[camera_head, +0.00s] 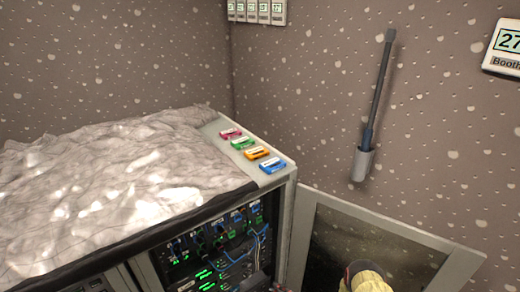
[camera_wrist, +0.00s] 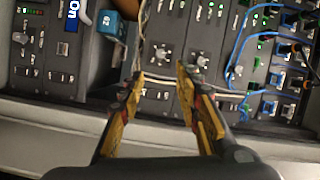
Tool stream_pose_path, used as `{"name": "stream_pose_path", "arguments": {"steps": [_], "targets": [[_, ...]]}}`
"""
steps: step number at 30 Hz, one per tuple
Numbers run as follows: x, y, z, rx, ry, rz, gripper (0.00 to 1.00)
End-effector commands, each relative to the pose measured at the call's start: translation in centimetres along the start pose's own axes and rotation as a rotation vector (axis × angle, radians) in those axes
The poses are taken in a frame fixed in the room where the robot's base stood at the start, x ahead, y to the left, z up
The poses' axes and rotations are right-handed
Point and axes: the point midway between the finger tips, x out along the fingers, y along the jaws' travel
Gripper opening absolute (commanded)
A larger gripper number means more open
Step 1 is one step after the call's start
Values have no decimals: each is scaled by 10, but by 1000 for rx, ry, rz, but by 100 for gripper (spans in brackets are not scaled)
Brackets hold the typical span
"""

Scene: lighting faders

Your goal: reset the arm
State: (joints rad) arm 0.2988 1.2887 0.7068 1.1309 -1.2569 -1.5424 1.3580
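My gripper (camera_wrist: 160,88) shows in the wrist view with its two yellow, red and black fingers spread apart. The gap between the fingertips is empty. The fingers are in front of a dark rack panel (camera_wrist: 165,50) with knobs, buttons, green lights and blue cables. I cannot tell whether the fingertips touch the panel or a pale cable running behind them. In the head view I cannot make out the gripper clearly.
A rack (camera_head: 205,262) with an open glass door (camera_head: 335,245) stands at the lower middle. A crumpled pale cover (camera_head: 110,190) and several coloured tags, including a blue one (camera_head: 272,165), lie on top. A dark rod (camera_head: 378,90) stands in a wall holder (camera_head: 363,164).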

Motion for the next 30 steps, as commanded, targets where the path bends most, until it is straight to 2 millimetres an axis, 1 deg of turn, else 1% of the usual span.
{"name": "stream_pose_path", "arguments": {"steps": [2,4,5,7,9,11,12,14,16,17,19,20,21,23,24,26,27,29,30], "targets": [[0,6,1,-44,-5,22,33],[-1,25,3,-107,-16,93,33],[-2,36,2,-137,-18,134,33],[-11,68,8,-194,-28,256,33],[-27,102,19,-234,-50,401,33],[-46,129,28,-262,-78,527,33],[-58,141,27,-283,-98,607,33],[-78,152,21,-316,-132,726,33],[-101,155,8,-351,-178,860,33],[-111,152,0,-365,-199,916,33],[-136,139,-18,-393,-253,1044,33],[-146,130,-26,-401,-277,1094,33],[-158,117,-35,-407,-307,1156,33],[-174,93,-48,-414,-350,1234,33],[-184,76,-55,-415,-376,1280,33],[-198,48,-65,-412,-413,1341,33],[-206,28,-70,-408,-436,1377,33],[-216,-3,-76,-399,-469,1424,33],[-222,-25,-79,-392,-488,1451,33]]}}
